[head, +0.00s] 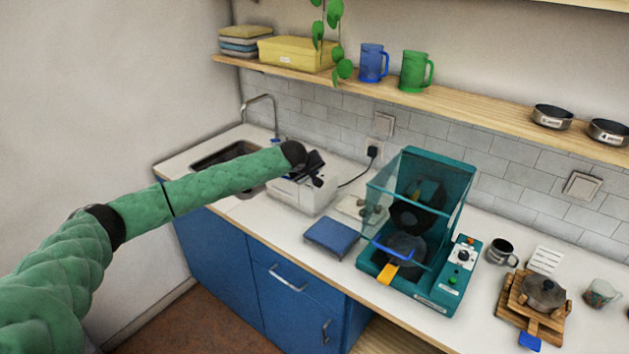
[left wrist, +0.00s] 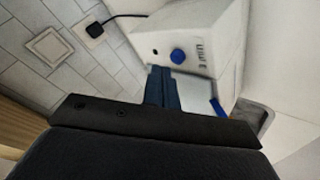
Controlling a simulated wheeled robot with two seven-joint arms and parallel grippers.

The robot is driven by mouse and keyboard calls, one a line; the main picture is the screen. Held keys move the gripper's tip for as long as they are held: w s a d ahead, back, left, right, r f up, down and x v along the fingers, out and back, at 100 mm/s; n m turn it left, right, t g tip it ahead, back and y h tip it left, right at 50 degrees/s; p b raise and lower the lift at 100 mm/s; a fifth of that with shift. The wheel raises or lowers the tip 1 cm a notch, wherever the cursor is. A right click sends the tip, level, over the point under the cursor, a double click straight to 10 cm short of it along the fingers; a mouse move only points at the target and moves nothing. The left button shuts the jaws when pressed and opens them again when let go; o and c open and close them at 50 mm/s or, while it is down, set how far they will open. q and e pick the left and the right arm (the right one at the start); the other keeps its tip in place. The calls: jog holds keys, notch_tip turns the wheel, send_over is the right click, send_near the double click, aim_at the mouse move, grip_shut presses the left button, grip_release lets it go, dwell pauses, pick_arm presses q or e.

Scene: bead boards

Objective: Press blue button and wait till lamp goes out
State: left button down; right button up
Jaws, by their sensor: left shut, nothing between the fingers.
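A white box-shaped appliance (head: 300,197) stands on the counter beside the sink. The left wrist view shows its face (left wrist: 215,40) with a round blue button (left wrist: 178,56), a small dark dot (left wrist: 155,52) and lettering that seems to read "3 min". I cannot tell whether the dot is the lamp; no glow shows on this face. My left gripper (head: 317,178) is over the appliance in the head view, hiding part of it. Its fingers (left wrist: 161,84) are shut and empty, close below the button in the wrist picture. I cannot tell whether they touch the appliance. My right gripper is out of view.
A black cord (head: 357,178) runs to the wall socket. A shelf (head: 470,112) hangs above.

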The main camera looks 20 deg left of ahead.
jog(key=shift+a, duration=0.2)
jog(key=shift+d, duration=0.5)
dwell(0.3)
pick_arm(q)
jog(key=shift+f, duration=0.4)
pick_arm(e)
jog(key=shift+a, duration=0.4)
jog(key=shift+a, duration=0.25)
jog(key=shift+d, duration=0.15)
